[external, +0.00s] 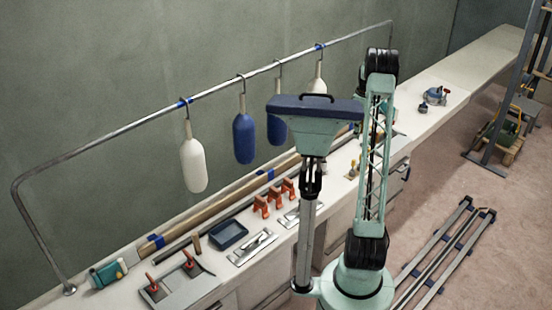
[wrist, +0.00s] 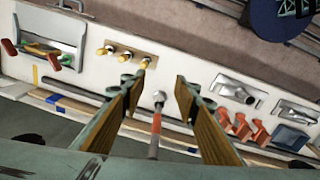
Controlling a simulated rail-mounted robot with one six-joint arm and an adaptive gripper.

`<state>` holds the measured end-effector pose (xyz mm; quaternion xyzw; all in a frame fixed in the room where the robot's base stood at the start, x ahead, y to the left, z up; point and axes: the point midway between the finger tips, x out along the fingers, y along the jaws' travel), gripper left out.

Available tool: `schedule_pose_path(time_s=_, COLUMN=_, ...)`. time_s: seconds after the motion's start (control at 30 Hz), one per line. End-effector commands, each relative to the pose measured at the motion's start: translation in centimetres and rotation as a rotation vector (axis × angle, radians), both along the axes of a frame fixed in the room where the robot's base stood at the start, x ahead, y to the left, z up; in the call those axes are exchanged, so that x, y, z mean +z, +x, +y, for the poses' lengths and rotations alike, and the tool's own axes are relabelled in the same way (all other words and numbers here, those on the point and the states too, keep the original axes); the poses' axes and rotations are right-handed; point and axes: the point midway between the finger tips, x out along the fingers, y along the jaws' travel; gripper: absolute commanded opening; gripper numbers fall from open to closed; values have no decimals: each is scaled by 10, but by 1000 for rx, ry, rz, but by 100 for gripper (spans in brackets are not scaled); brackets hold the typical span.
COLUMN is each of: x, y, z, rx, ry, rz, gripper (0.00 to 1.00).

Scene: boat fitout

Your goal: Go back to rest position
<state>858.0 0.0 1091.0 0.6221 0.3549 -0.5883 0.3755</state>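My gripper (wrist: 160,78) is open in the wrist view, with its two wood-coloured finger pads well apart.
The white bench (external: 420,118) holds orange clamps (external: 262,204), a blue tray (external: 229,235) and metal trowels (external: 252,247). Fenders, including a white one (external: 193,165) and a blue one (external: 244,138), hang from a rail above. A wooden block with yellow-tipped pieces (wrist: 124,55) lies near my gripper.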

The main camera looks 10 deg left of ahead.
Motion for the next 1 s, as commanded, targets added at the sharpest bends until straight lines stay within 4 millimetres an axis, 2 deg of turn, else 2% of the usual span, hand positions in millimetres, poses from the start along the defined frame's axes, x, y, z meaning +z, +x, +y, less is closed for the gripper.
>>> schedule_pose_path(time_s=0.03, x=10, y=-7, z=0, rx=-13, ry=1, rz=-6, gripper=28)
schedule_pose_path(time_s=0.4, x=68, y=-56, z=0, rx=-124, ry=9, rz=-35, gripper=28)
schedule_pose_path(time_s=1.0, x=144, y=-147, z=0, rx=-302, ry=29, rz=-82, gripper=28)
